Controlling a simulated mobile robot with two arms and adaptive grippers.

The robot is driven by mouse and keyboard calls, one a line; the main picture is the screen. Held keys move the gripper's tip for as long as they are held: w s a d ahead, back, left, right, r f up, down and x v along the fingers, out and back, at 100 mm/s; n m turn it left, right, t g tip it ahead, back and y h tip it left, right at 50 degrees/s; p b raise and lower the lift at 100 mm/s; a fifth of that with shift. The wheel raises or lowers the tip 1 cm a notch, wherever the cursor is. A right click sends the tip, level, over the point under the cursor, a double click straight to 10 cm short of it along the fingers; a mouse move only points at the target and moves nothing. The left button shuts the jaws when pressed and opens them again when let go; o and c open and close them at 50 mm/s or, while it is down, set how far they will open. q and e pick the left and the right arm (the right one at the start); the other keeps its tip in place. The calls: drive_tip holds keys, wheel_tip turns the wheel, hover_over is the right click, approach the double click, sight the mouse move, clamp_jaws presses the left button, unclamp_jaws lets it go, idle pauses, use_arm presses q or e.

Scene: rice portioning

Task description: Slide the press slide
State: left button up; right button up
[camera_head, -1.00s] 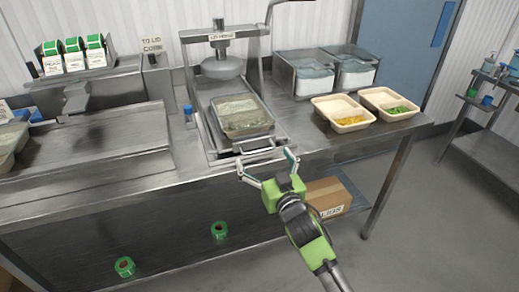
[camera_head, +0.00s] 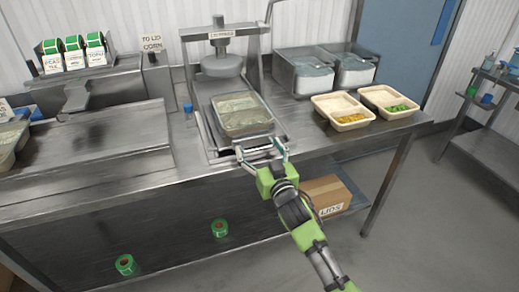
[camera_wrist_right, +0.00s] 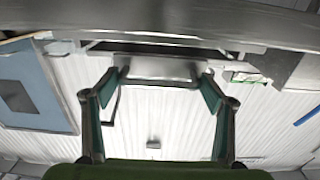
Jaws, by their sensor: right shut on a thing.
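The press (camera_head: 222,65) stands on the steel bench with its round plate raised. Its slide (camera_head: 226,148) is pulled out towards me and carries a clear tray (camera_head: 242,115) with pale contents, in front of the plate rather than under it. My right gripper (camera_head: 261,151) is at the front of the slide, shut on its handle. In the right wrist view the metal handle (camera_wrist_right: 160,70) lies between the two green fingers. The fingers partly hide the handle in the head view. My left gripper is not in view.
Two cream trays (camera_head: 342,121) with yellow and green food stand right of the press, with clear lidded bins (camera_head: 311,76) behind. A small blue item (camera_head: 188,108) stands left of the press. A cardboard box (camera_head: 326,196) sits on the shelf below.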

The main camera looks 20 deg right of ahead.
sight(251, 134)
drive_tip(key=w+b, duration=0.3)
drive_tip(key=w, duration=0.6)
drive_tip(key=shift+a, duration=0.15)
drive_tip(key=o, duration=1.6)
drive_tip(key=s, duration=1.2)
drive_tip(key=shift+d, duration=0.2)
